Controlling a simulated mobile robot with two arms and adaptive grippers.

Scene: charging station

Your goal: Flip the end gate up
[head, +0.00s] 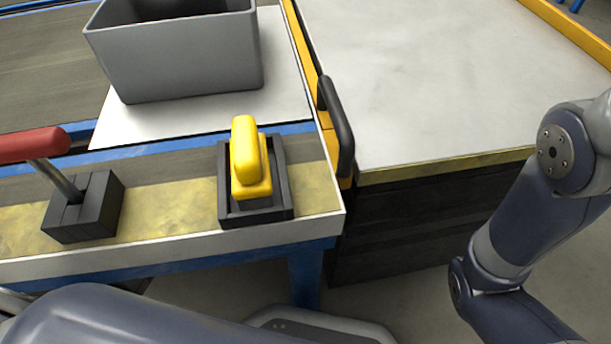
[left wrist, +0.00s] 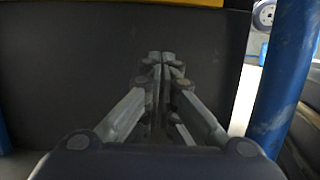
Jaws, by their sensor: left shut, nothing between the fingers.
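A yellow strip (head: 310,75) with a black bar handle (head: 338,125) runs along the seam between the conveyor end and the pale tabletop; it looks like the end gate. The handle stands out towards the tabletop side. My left gripper (left wrist: 160,60) shows only in the left wrist view, shut and empty, pointing at a dark panel (left wrist: 75,75) with a yellow edge (left wrist: 185,3) above it. I cannot tell whether its tips touch the panel. The left gripper is not visible in the head view, where only part of my arm crosses the bottom. My right gripper is out of view.
A grey bin (head: 180,55) sits on a white plate on the conveyor. A yellow lever (head: 250,160) in a black frame and a red-handled lever (head: 35,146) stand along the front rail. The pale tabletop (head: 440,80) is clear. A blue post (left wrist: 285,75) stands right of my left gripper.

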